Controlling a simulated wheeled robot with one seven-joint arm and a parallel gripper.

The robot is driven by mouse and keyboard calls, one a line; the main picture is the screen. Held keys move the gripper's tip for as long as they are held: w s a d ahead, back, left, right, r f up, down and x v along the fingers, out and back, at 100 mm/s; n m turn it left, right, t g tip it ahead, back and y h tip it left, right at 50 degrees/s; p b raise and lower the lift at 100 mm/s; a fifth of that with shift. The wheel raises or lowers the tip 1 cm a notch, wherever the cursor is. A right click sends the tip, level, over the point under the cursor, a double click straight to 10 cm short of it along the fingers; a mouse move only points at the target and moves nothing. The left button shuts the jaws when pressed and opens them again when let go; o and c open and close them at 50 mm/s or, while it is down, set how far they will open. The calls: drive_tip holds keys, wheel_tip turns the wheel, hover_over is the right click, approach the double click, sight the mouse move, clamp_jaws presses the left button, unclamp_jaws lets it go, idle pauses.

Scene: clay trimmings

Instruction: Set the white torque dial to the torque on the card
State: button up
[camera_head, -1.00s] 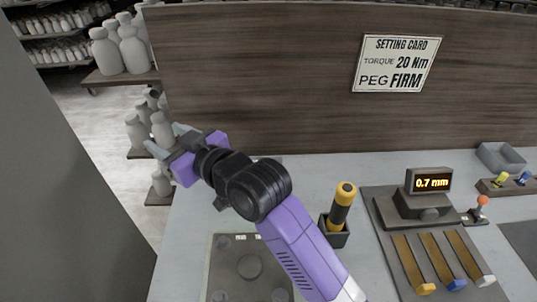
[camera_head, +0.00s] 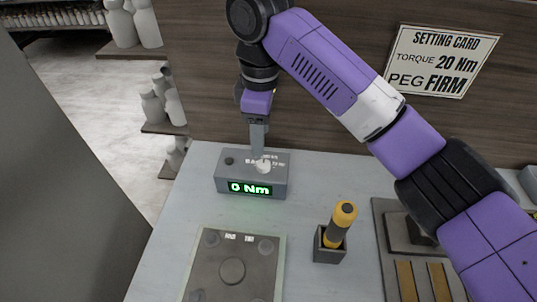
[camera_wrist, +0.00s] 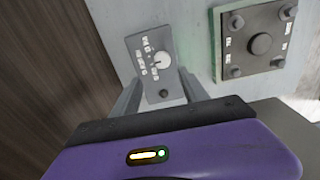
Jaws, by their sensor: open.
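The white torque dial (camera_head: 263,165) sits on top of a grey box (camera_head: 229,185) whose green display reads 0 Nm. In the wrist view the dial (camera_wrist: 162,60) shows on the box's top face, with printed marks around it. My gripper (camera_head: 258,150) points down just above the dial, and its fingers (camera_wrist: 158,95) stand open on either side of the box top in the wrist view. I cannot tell whether a finger touches the dial. The setting card (camera_head: 438,62) on the wooden back panel reads torque 20 Nm and peg FIRM.
A grey plate with several round knobs (camera_head: 232,270) lies in front of the box. A yellow-and-black tool (camera_head: 340,222) stands in a dark holder to the right. My arm covers part of the right side. Bare bench lies between the box and the tool holder.

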sight(263, 164)
drive_tip(key=shift+s+d+f, duration=0.1)
drive_tip(key=shift+s+d, duration=0.15)
drive_tip(key=shift+s, duration=0.1)
drive_tip(key=shift+f, duration=0.35)
wheel_tip(263, 164, down, 7)
drive_tip(key=shift+r+b, duration=0.1)
drive_tip(key=shift+b, duration=0.55)
clamp_jaws()
